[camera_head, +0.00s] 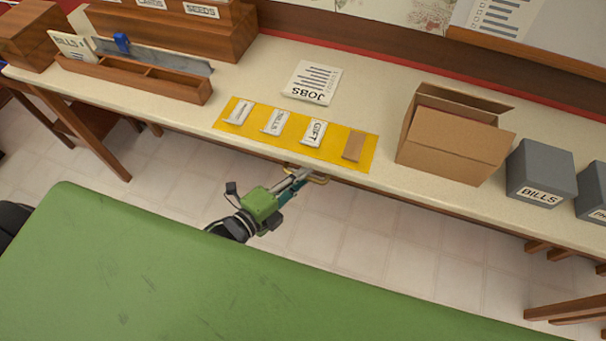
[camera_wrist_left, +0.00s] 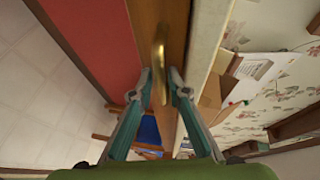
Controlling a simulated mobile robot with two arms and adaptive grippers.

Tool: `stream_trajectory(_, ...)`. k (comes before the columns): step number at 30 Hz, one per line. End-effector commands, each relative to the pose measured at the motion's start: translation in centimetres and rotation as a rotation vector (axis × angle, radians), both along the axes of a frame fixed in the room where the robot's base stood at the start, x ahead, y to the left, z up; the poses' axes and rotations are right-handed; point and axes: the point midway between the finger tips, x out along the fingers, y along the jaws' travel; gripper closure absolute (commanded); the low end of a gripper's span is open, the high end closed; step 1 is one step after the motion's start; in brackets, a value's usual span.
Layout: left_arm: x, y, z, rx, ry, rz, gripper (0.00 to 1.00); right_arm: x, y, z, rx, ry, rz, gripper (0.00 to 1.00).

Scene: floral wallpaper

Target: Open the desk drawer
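The brass drawer handle (camera_head: 320,179) sits under the desk's front edge, below the yellow mat. It also shows in the left wrist view (camera_wrist_left: 159,58), on a narrow wooden drawer front (camera_wrist_left: 174,22). The drawer looks flush with the desk (camera_head: 240,143); its inside is not visible. My left gripper (camera_head: 305,173) is at the handle. In the left wrist view its fingertips (camera_wrist_left: 160,80) stand on either side of the handle, with a small gap showing. Firm contact cannot be made out. My right gripper is not in view.
The yellow mat (camera_head: 226,121) holds several packets above the handle. An open cardboard box (camera_head: 455,145) and grey boxes (camera_head: 540,170) stand at the right. A wooden tray (camera_head: 140,82) is at the left. Tiled floor (camera_head: 390,235) lies free before the desk.

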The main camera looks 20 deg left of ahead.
Motion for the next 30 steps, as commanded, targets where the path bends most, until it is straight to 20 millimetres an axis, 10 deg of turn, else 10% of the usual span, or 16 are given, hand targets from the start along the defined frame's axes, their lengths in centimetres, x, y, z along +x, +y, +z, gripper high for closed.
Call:
stream_trajectory(20,0.4,-0.2,-0.1,0.0,0.0,0.0,1.0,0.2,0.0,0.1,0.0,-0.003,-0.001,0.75)
stream_trajectory(30,-3.5,-0.1,0.0,0.0,0.008,0.001,1.0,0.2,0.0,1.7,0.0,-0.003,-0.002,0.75)
